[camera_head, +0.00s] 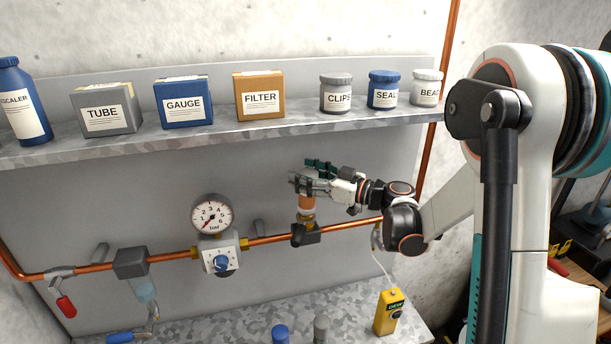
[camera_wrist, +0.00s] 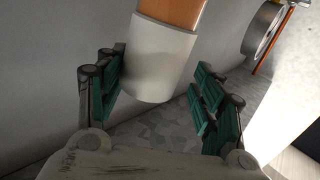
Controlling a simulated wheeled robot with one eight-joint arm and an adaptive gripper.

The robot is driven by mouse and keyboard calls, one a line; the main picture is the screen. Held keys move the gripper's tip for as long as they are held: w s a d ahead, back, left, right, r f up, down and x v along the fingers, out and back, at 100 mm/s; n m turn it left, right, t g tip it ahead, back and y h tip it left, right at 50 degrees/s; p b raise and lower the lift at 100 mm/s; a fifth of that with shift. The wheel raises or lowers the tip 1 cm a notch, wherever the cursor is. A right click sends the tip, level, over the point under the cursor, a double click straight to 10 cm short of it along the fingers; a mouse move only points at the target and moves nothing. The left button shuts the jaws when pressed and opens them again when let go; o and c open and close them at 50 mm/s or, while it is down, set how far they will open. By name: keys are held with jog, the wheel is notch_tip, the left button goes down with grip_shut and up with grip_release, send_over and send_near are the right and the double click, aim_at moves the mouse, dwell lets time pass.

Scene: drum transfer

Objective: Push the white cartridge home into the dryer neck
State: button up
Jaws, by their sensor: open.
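The cartridge, with a white end (camera_wrist: 160,58) and an orange-brown section (camera_wrist: 175,10), lies between my fingers in the wrist view. In the head view its orange section (camera_head: 306,203) shows below my gripper (camera_head: 308,178), upright above the brass dryer neck (camera_head: 307,219) on the dark pipe block (camera_head: 306,236). How deep it sits in the neck cannot be told. My gripper (camera_wrist: 163,98) is open, with green-padded fingers on both sides of the white end. The right finger is apart from it; the left is very close, and contact is unclear.
A gauge (camera_head: 212,215) and blue-knobbed regulator (camera_head: 221,259) stand left on the copper pipe (camera_head: 268,240). A shelf (camera_head: 225,131) with boxes and jars runs above. A yellow meter (camera_head: 388,312) stands on the bench (camera_head: 352,317) below.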

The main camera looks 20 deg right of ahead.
jog(key=shift+d+f, duration=0.1)
jog(key=v, duration=1.2)
